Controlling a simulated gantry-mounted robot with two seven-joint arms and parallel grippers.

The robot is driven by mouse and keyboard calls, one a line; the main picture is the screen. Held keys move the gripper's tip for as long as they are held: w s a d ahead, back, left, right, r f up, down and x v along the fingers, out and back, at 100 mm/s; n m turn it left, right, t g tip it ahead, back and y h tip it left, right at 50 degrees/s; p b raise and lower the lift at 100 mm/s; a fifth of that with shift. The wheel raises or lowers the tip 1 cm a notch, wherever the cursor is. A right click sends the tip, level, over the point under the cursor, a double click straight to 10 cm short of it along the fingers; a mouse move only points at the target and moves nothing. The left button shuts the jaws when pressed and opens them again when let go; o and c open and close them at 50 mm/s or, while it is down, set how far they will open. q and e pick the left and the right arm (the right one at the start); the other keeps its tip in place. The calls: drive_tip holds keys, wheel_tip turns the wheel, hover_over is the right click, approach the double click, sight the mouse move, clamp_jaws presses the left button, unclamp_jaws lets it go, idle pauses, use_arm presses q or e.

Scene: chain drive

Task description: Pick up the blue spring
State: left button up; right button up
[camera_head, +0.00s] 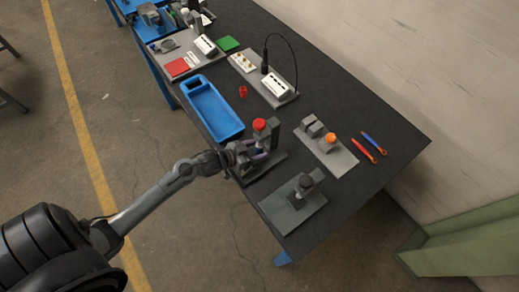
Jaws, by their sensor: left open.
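My left arm comes in from the left, and its gripper (247,155) is at the grey fixture with a red knob (259,125) on the near part of the table. The gripper is open. A small bluish-purple patch (260,157) shows right at the fingers; it may be the blue spring, but it is too small and too covered to be sure. I cannot tell whether the fingers touch it. My right gripper is not in view.
The dark table (370,113) also bears a blue tray (213,108), a small red part (243,91), a plate with an orange knob (331,139), red (364,151) and blue (374,143) tools, and a grey fixture (293,203) near the front corner. A black cable arches at the back.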

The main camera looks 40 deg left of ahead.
use_arm(q)
clamp_jaws()
drive_tip(key=shift+r, duration=0.15)
idle(0.4)
